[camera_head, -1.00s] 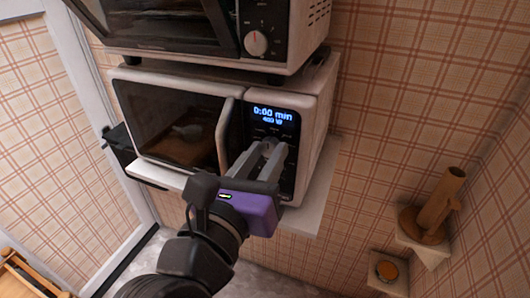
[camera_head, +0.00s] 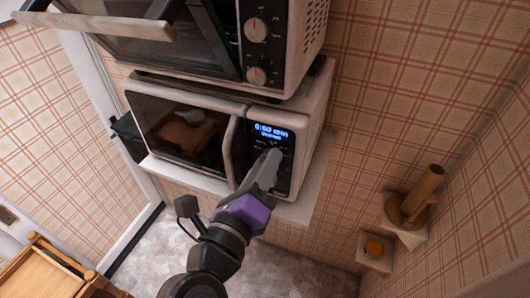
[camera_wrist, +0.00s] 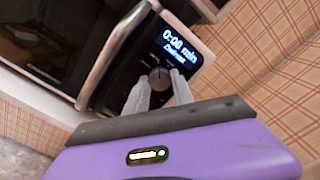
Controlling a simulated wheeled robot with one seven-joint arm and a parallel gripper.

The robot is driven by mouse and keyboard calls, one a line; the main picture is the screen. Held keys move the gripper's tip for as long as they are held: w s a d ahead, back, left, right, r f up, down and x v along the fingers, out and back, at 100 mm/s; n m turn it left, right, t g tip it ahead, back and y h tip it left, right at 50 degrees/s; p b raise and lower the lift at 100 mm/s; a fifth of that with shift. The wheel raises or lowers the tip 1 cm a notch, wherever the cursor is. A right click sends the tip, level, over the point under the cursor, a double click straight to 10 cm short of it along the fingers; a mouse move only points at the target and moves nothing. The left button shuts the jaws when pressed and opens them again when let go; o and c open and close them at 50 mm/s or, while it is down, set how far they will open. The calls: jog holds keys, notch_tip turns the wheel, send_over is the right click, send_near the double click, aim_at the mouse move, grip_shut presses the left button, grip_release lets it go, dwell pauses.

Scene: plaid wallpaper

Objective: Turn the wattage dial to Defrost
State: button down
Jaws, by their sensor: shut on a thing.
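The white microwave (camera_head: 310,125) with a black door stands on a shelf. Its lit display (camera_head: 270,131) reads 0:00 min, with a smaller second line that looks like Defrost; the wrist view also shows the display (camera_wrist: 179,47). The round dark wattage dial (camera_wrist: 158,77) is below the display, between my fingertips. My gripper (camera_head: 271,156) is at the control panel, shut on the dial, and its fingers also show in the wrist view (camera_wrist: 159,86). In the head view the fingers hide the dial.
A toaster oven (camera_head: 292,45) with knobs stands above the microwave. The microwave's door handle (camera_wrist: 114,55) is close left of my fingers.

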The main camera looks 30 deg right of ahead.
jog(key=shift+a+n+p, duration=0.1)
jog(key=shift+n+p, duration=0.3)
jog(key=shift+n, duration=0.2)
jog(key=c, duration=1.1)
grip_release()
jog(key=shift+b+v, duration=1)
jog(key=shift+v, duration=2.9)
